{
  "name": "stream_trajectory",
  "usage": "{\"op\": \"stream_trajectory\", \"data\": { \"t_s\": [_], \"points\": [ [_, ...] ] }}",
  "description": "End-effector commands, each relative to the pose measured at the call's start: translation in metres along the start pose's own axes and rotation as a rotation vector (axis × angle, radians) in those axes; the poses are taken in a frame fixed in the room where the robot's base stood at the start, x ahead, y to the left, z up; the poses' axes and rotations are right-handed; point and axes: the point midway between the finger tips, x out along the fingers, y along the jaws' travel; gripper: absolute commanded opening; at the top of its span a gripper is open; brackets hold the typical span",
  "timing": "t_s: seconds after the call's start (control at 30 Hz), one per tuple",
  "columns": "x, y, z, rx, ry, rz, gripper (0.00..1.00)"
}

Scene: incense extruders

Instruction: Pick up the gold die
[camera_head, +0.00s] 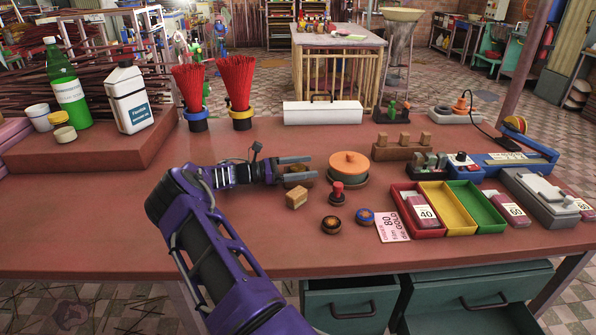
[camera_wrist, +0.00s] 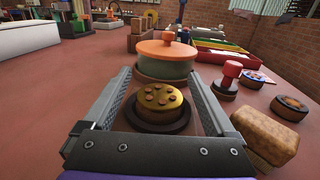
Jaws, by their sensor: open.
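The gold die (camera_wrist: 160,101) is a round gold disc with several small holes in its top, on a wider dark round base. In the wrist view it lies between the two fingers of my gripper (camera_wrist: 158,80), which is open, with a gap showing on each side of the die. In the head view my gripper (camera_head: 310,167) reaches right, low over the table, and its fingers partly hide the die. I cannot tell the exact height of the fingers against the die.
An orange-lidded round pot (camera_head: 350,163) stands just beyond the fingertips. A tan block (camera_head: 296,199), a red-knobbed stamp (camera_head: 337,193) and two dark discs, one orange-marked (camera_head: 331,224) and one blue-rimmed (camera_head: 365,216), are nearby. Coloured trays (camera_head: 447,222) stand right. The table's front left is clear.

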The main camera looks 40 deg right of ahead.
Motion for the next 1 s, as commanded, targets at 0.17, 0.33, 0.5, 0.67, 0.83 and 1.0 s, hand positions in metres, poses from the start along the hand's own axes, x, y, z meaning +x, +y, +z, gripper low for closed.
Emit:
{"op": "stream_trajectory", "data": {
  "t_s": [0.17,0.33,0.5,0.67,0.83,1.0],
  "points": [
    [0.0107,-0.0002,-0.0001,0.0,0.0,0.0,0.91],
    [0.0105,-0.0001,-0.0001,-0.001,0.0,0.0,0.91],
    [0.0103,-0.0001,-0.0002,-0.001,0.0,0.0,0.6],
    [0.0102,-0.0002,-0.0002,-0.001,0.0,0.0,0.32],
    [0.0101,-0.0002,-0.0003,-0.001,0.0,0.0,0.01],
    [0.0101,-0.0001,0.0004,0.0,-0.001,0.0,0.0]
  ]
}}
